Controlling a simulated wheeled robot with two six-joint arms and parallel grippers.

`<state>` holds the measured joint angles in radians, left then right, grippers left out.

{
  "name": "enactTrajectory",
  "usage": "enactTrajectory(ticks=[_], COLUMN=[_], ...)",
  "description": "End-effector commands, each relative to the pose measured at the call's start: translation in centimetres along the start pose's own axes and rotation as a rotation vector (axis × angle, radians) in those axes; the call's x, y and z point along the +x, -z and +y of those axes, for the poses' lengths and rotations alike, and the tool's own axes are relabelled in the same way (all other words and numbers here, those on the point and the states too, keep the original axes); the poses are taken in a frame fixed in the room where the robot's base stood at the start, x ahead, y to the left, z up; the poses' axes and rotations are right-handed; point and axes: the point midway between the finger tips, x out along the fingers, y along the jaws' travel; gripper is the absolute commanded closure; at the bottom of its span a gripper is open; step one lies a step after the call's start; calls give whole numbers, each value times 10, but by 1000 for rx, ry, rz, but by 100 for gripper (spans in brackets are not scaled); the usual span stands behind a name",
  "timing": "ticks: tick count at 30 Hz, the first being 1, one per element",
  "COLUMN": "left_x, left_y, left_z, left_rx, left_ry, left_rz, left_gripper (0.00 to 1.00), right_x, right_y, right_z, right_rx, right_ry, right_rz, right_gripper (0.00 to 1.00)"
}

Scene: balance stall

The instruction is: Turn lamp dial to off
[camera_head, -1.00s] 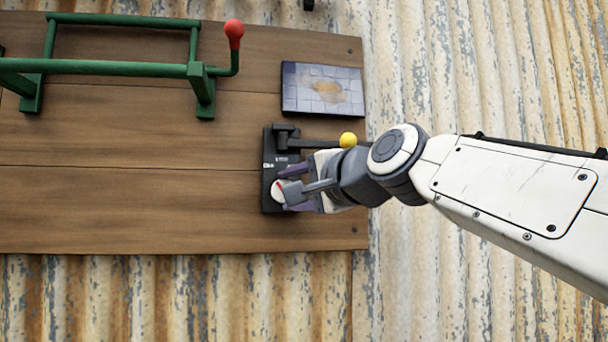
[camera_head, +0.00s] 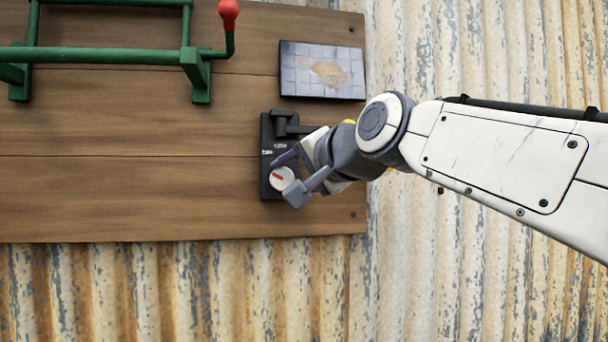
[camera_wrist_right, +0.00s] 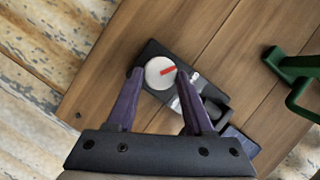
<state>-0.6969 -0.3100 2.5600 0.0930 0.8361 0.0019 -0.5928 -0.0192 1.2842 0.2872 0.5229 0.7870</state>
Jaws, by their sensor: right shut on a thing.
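The lamp dial (camera_head: 281,179) is a round white knob with a red mark, on the lower part of a black panel (camera_head: 268,136) on the wooden board. The dial also shows in the wrist view (camera_wrist_right: 157,76), its red mark pointing right and slightly up there. My right gripper (camera_head: 287,178) is shut on the dial, one purple-grey finger on each side of it; the fingers also show in the wrist view (camera_wrist_right: 159,74). Small white labels sit above the dial, too small to read. My left gripper is not in view.
A black lever with a yellow knob (camera_head: 348,121) is on the panel just above my right gripper, mostly hidden by it. A tiled picture plate (camera_head: 322,71) is above. A green frame (camera_head: 110,54) with a red-knobbed crank (camera_head: 229,10) is upper left. The board's lower left is clear.

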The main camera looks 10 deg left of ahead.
Motion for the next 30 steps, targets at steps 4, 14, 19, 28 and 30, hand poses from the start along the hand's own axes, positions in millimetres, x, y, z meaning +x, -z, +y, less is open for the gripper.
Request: enactTrajectory(ticks=[4,14,19,28,30], left_x=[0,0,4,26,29], left_y=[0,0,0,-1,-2], left_z=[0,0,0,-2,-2], left_rx=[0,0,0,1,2], left_ry=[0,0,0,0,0], left_rz=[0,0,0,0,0], left_gripper=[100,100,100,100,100], right_x=[0,0,-6,-61,-74], right_y=[0,0,0,-1,-1], right_z=[1,0,1,3,3], right_rx=[-3,-1,0,0,0], right_ry=[-2,-1,1,2,2], right_rz=[-1,-1,1,3,2], right_gripper=[100,19,19,19,19])
